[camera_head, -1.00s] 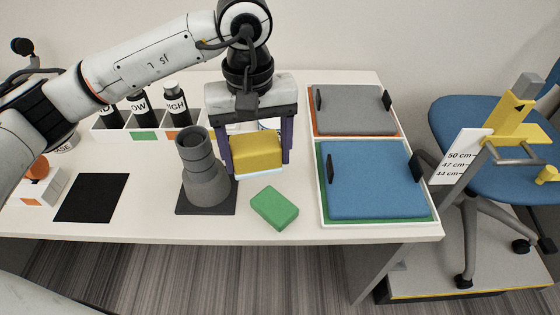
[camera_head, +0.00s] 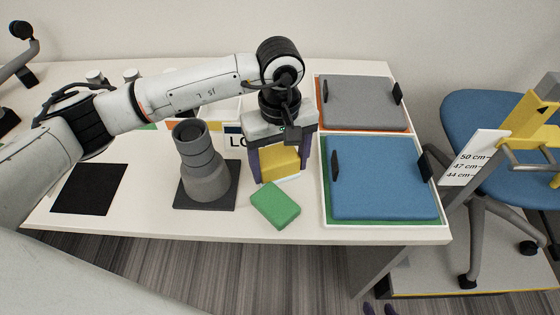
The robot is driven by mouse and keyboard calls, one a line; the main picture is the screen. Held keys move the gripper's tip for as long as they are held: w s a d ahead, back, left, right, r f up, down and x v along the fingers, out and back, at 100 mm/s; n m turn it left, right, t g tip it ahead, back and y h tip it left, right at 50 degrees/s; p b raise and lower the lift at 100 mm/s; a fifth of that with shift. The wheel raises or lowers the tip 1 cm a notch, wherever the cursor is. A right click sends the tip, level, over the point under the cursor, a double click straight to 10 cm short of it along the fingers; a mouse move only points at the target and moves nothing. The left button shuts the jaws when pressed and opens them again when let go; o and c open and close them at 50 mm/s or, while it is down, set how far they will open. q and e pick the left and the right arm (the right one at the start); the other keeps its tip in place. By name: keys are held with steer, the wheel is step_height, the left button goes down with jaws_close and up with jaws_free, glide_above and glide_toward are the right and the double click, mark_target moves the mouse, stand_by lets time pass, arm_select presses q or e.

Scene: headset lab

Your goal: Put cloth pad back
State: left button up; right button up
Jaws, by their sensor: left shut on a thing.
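My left gripper (camera_head: 281,168) is shut on a yellow cloth pad (camera_head: 280,162), with a finger at each side of it. A pale layer shows under the pad; I cannot tell whether it touches the table. A green pad (camera_head: 275,205) lies flat on the table just in front of it. Two purple fingertips of my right gripper (camera_head: 378,309) show at the bottom edge, apart, with nothing seen between them.
A grey stepped stand (camera_head: 204,168) on a dark base is left of the pad. A blue cushion (camera_head: 380,178) and a grey cushion (camera_head: 362,103) lie in white-edged trays at right. A black mat (camera_head: 90,188) lies at left. My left arm hides most of the bottle rack.

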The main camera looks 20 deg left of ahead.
mark_target(280, 161)
arm_select(q)
steer(key=shift+f+b, duration=0.25)
steer(key=shift+b, duration=0.1)
steer(key=o, duration=1)
steer(key=shift+r, duration=0.15)
steer(key=shift+r+p, duration=0.3)
steer(key=shift+p, duration=0.2)
step_height(280, 161, up, 12)
steer(key=shift+f+b, duration=0.1)
steer(key=shift+b, duration=0.5)
